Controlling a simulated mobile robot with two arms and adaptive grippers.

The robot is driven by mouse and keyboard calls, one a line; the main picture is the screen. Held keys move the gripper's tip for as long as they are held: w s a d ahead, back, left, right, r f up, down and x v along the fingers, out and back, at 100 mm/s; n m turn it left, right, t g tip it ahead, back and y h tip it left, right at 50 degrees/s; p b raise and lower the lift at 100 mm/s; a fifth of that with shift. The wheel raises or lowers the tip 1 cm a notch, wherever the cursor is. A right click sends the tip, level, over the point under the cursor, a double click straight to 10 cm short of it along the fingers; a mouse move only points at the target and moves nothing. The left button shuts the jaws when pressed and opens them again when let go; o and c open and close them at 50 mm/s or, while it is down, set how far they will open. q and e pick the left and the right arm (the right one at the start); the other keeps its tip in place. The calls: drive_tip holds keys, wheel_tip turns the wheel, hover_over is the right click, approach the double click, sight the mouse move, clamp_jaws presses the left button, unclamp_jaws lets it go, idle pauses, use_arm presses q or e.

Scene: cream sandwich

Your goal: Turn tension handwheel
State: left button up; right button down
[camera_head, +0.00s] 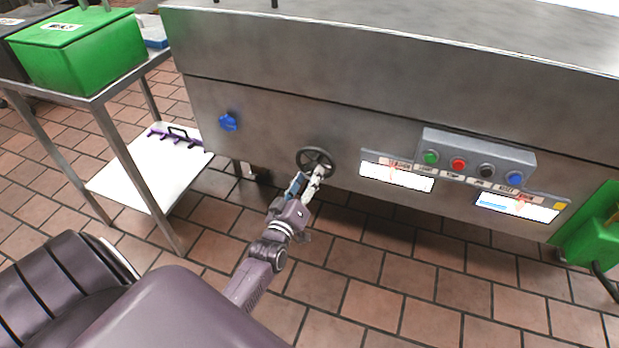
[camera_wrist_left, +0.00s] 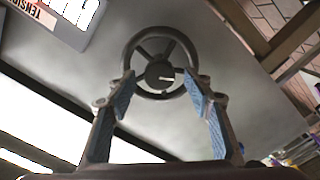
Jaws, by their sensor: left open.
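The tension handwheel (camera_head: 315,161) is a dark, spoked wheel on the front panel of the steel machine (camera_head: 270,120). In the left wrist view the handwheel (camera_wrist_left: 160,62) shows nearly whole, with its hub and a small light mark facing me. My left gripper (camera_head: 309,180) is at the lower part of the wheel in the head view. In the left wrist view the left gripper (camera_wrist_left: 160,88) is open, with one blue-padded finger on each side of the wheel's lower rim. I cannot tell whether the fingers touch the rim. My right gripper is not in view.
A blue knob (camera_head: 228,122) is left of the wheel. A button box (camera_head: 476,160) and white label panels (camera_head: 396,176) are to its right. A steel cart (camera_head: 128,165) with a green bin (camera_head: 80,52) stands at left. A green object (camera_head: 592,228) is at far right.

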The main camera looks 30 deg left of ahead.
use_arm(q)
drive_tip(key=shift+w+a, duration=0.1)
drive_tip(key=shift+w, duration=0.35)
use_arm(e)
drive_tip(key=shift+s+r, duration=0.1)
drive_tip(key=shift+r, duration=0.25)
use_arm(q)
drive_tip(key=shift+c, duration=0.6)
drive_tip(key=c, duration=1)
drive_tip(key=shift+c, duration=0.2)
drive_tip(key=m+p, duration=0.3)
drive_tip(key=m, duration=0.1)
drive_tip(key=shift+m, duration=1)
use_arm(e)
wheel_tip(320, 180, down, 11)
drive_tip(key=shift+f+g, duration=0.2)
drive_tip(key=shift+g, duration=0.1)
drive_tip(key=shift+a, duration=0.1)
use_arm(q)
drive_tip(key=o, duration=1.2)
drive_tip(key=shift+c, duration=0.2)
